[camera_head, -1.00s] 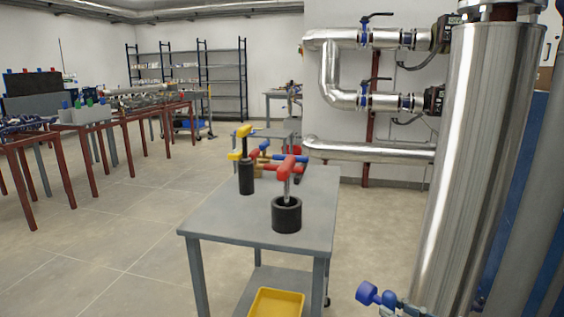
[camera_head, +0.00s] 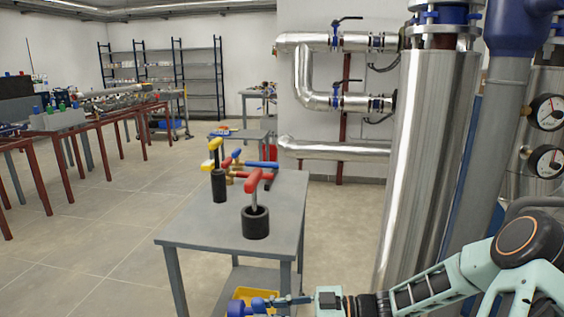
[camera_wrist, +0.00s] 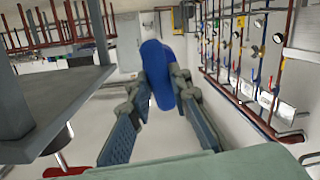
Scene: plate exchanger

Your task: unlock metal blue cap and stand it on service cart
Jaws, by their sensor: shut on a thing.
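The blue cap (camera_head: 245,307) is held in my gripper (camera_head: 285,301) low in the head view. It shows in front of the service cart's lower part, overlapping the view of the yellow tray. In the wrist view the blue cap (camera_wrist: 157,75) sits between my two fingertips, its long side running along the fingers' direction. My gripper (camera_wrist: 160,95) is shut on it. The service cart (camera_head: 195,240) is a grey two-level table left of my arm. Its grey top (camera_wrist: 60,105) fills the left of the wrist view.
On the cart top stand a red-handled tool in a black cup (camera_head: 256,222), a yellow-handled tool in a black holder (camera_head: 219,186) and several coloured-handled tools behind. The near-left top is bare. A yellow tray (camera_head: 243,294) lies below. A steel column (camera_head: 425,150) and gauges (camera_head: 547,112) stand right.

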